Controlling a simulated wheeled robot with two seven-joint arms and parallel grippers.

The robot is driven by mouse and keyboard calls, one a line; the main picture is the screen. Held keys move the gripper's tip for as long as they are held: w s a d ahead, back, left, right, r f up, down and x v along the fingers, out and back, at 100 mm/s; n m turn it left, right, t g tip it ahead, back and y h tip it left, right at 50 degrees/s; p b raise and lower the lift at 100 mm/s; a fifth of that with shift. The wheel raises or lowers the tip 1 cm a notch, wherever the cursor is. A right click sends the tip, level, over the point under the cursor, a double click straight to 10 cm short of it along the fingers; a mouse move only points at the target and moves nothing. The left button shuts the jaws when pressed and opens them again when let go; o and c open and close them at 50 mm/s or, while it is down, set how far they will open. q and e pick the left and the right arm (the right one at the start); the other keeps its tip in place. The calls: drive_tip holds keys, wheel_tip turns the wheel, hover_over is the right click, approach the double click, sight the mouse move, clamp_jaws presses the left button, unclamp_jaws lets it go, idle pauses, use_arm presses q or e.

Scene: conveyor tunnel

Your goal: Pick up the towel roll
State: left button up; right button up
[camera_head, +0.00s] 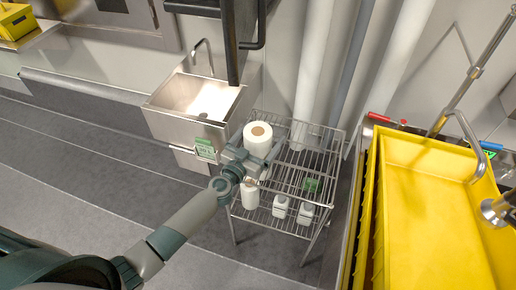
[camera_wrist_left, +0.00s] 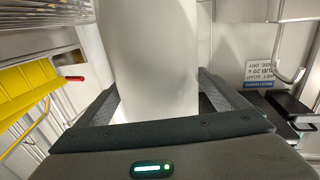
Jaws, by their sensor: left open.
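The towel roll (camera_head: 258,139) is white with a brown core and stands upright on the top shelf of a wire rack (camera_head: 305,170). My left gripper (camera_head: 254,160) is at the roll's near side, its fingers reaching along it. In the left wrist view the white roll (camera_wrist_left: 155,60) fills the middle, between the two open fingers of the left gripper (camera_wrist_left: 160,98). Small gaps seem to show beside the roll, but contact is hard to tell. The roll's lower part is hidden by the gripper in the head view. My right gripper is not in view.
A steel sink (camera_head: 196,105) is on the wall left of the rack. White bottles (camera_head: 280,206) stand on the lower shelf. A large yellow bin (camera_head: 425,215) is at the right. White pipes rise behind the rack. The floor at left is clear.

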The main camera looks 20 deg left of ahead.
use_arm(q)
drive_tip(key=shift+w+d, duration=0.1)
drive_tip(key=shift+w, duration=0.45)
drive_tip(key=c, duration=1.3)
drive_tip(key=shift+o, duration=0.2)
drive_tip(key=shift+r, duration=0.1)
